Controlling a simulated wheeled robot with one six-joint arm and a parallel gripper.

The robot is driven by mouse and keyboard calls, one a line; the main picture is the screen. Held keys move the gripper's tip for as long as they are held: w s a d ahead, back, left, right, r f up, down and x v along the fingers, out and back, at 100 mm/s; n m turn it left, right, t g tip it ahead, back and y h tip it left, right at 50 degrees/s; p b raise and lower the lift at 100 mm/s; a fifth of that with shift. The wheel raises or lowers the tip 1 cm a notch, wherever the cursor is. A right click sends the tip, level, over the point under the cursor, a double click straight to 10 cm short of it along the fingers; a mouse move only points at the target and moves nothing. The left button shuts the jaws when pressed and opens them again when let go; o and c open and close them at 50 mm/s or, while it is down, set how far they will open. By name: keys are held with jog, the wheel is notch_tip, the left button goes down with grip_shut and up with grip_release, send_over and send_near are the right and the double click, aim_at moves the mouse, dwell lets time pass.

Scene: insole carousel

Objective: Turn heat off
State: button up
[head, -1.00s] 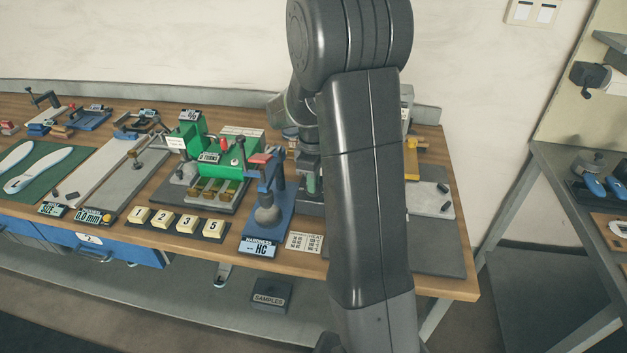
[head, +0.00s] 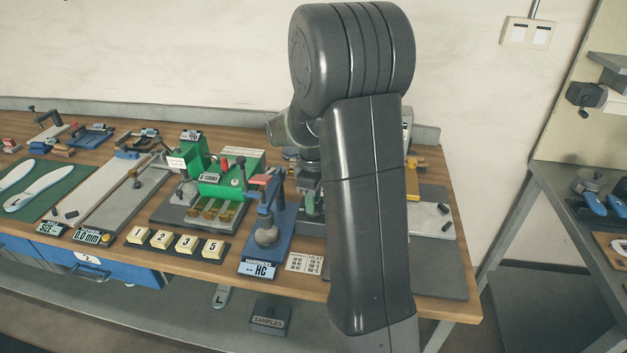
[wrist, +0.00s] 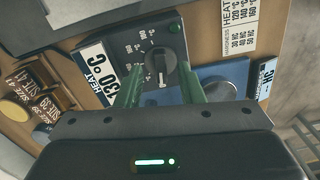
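In the head view my arm hides the knob, the heat display and most of my gripper.
A blue hardness tester (head: 268,228) stands left of my arm, with a hardness and heat card (head: 304,263) by the bench edge. A green machine (head: 222,180), numbered blocks (head: 186,243) and a grey mat (head: 440,268) are also on the bench.

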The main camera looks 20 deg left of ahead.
notch_tip(320, 180, up, 13)
dwell(0.3)
jog(key=shift+f, duration=0.15)
dwell(0.3)
notch_tip(320, 180, down, 14)
jog(key=shift+r, duration=0.15)
dwell(0.3)
